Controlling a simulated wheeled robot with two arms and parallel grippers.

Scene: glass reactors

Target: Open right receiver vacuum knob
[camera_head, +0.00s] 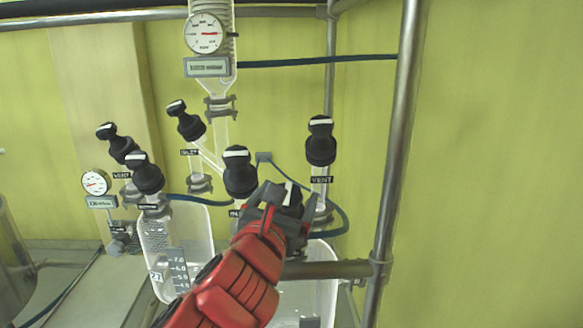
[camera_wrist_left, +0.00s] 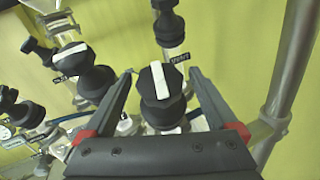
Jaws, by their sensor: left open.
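My left gripper (camera_head: 287,208) reaches up from the bottom of the head view over the right glass receiver (camera_head: 322,285). Its jaws are open around a black knob (camera_head: 292,196) with a white stripe. In the left wrist view this knob (camera_wrist_left: 158,88) sits between the two fingers, with visible gaps on both sides. Its stripe runs nearly upright in that view. The knob's label is hidden, so I cannot read whether it says vacuum. The lower part of the knob is hidden by the gripper in the head view. My right gripper is not in view.
A black knob (camera_head: 320,142) labelled VENT stands behind to the right, another knob (camera_head: 240,172) close on the left. More knobs top the left receiver (camera_head: 160,240). A metal post (camera_head: 395,150) stands at right. A blue hose (camera_head: 335,222) curves behind the gripper.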

